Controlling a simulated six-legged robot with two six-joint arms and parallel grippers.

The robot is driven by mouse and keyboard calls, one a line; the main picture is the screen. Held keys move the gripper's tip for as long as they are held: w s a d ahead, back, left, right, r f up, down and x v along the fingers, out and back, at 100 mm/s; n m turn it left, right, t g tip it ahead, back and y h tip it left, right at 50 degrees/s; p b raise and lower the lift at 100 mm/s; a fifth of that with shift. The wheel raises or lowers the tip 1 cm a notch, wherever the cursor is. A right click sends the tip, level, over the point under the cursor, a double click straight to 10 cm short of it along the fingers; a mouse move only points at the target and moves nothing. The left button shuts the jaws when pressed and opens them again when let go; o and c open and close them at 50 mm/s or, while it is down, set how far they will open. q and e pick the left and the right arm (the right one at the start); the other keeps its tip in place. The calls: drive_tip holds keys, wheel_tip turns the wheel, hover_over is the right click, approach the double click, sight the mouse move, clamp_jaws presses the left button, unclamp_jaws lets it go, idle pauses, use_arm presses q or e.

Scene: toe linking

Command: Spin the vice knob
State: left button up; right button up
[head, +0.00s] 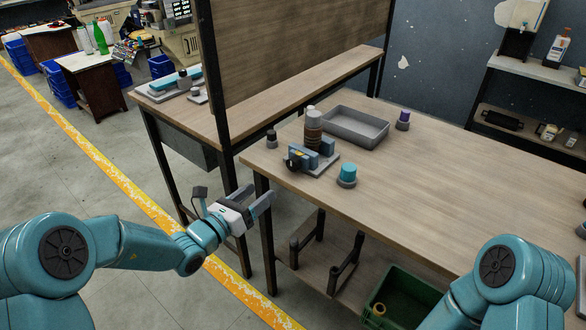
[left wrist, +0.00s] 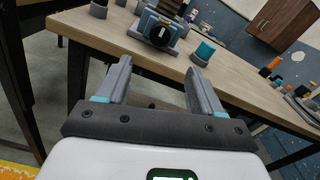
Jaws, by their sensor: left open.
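A small blue-grey vice (head: 325,150) stands on a grey base near the left front edge of the wooden table. Its dark round knob (head: 293,160) faces the table's left front side. In the left wrist view the vice (left wrist: 176,8) shows at the top, with the black knob (left wrist: 160,33) facing me and a white mark on it. My left gripper (head: 262,196) is open and empty, outside the table edge and apart from the knob. Its open fingers also show in the left wrist view (left wrist: 159,75). My right gripper is out of view.
On the table (head: 440,190) are a teal-topped piece (head: 347,174) right of the vice, a small dark piece (head: 271,139), stacked brown rings (head: 313,133), a grey tray (head: 357,128) and a purple-topped piece (head: 403,119). A green crate (head: 405,300) is below.

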sight(291, 167)
use_arm(q)
drive_tip(key=p+x, duration=0.1)
drive_tip(key=x, duration=1.2)
drive_tip(key=c, duration=1.1)
drive_tip(key=shift+o, duration=0.2)
drive_tip(key=shift+f+b, duration=0.2)
drive_tip(key=shift+b, duration=0.25)
drive_tip(key=m+b, duration=0.6)
drive_tip(key=b, duration=0.4)
drive_tip(key=shift+a+f, duration=0.1)
drive_tip(key=shift+m+b, duration=0.6)
drive_tip(key=shift+b, duration=0.3)
drive_tip(key=shift+r, duration=0.25)
drive_tip(key=o, duration=1.1)
drive_tip(key=shift+c, duration=0.2)
